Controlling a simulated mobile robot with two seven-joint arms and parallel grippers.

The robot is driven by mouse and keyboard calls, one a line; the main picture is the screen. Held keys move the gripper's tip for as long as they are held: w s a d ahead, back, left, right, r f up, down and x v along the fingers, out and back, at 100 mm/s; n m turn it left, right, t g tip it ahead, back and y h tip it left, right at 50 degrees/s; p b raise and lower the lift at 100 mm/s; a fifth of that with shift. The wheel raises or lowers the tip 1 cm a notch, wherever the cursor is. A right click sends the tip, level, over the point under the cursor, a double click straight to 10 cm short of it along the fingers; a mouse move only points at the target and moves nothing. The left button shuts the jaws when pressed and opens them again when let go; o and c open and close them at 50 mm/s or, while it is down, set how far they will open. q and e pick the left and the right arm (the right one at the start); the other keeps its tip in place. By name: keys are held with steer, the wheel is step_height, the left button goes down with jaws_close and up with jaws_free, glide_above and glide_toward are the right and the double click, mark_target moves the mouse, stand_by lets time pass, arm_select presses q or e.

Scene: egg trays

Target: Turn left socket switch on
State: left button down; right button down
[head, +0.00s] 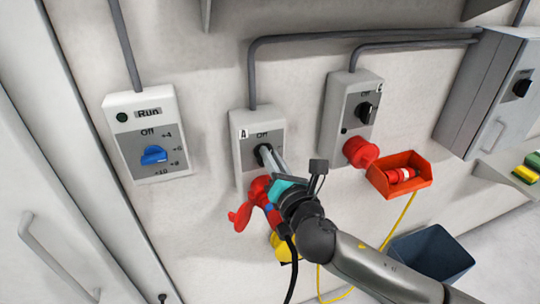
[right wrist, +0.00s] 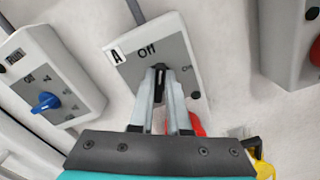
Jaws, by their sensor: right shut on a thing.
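The left socket box (head: 240,150), marked A, is grey and white and hangs on the wall in the head view. It also shows in the right wrist view (right wrist: 122,62). Its black rotary switch (right wrist: 159,79) sits between the fingertips of my right gripper (right wrist: 161,88), which is shut on it. The switch points up toward the "Off" label; an "On" label is to its right. In the head view my right gripper (head: 266,154) reaches the box from the lower right and partly hides the switch. My left gripper is not in view.
A red socket part (head: 258,188) is below the switch. A similar socket box (head: 340,105) is to the right, with a red bin (head: 414,183) beside it. A Run box with a blue knob (head: 153,155) is to the left. A dark bin (head: 432,250) stands lower right.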

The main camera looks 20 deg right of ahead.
steer(key=m, duration=0.6)
steer(key=shift+d+f+m, duration=0.25)
steer(key=shift+d+m, duration=0.05)
steer(key=shift+f+m, duration=0.15)
steer(key=shift+m, duration=1.25)
steer(key=shift+f+m, duration=0.15)
steer(key=shift+m, duration=1.25)
steer(key=c, duration=0.9)
jaws_free()
steer(key=shift+s, duration=0.1)
steer(key=shift+s+d+b, duration=0.15)
steer(key=shift+s+b, duration=0.5)
steer(key=shift+s, duration=3.1)
steer(key=shift+s+d+b, duration=0.15)
steer(key=shift+s+b, duration=0.45)
steer(key=shift+s, duration=3.15)
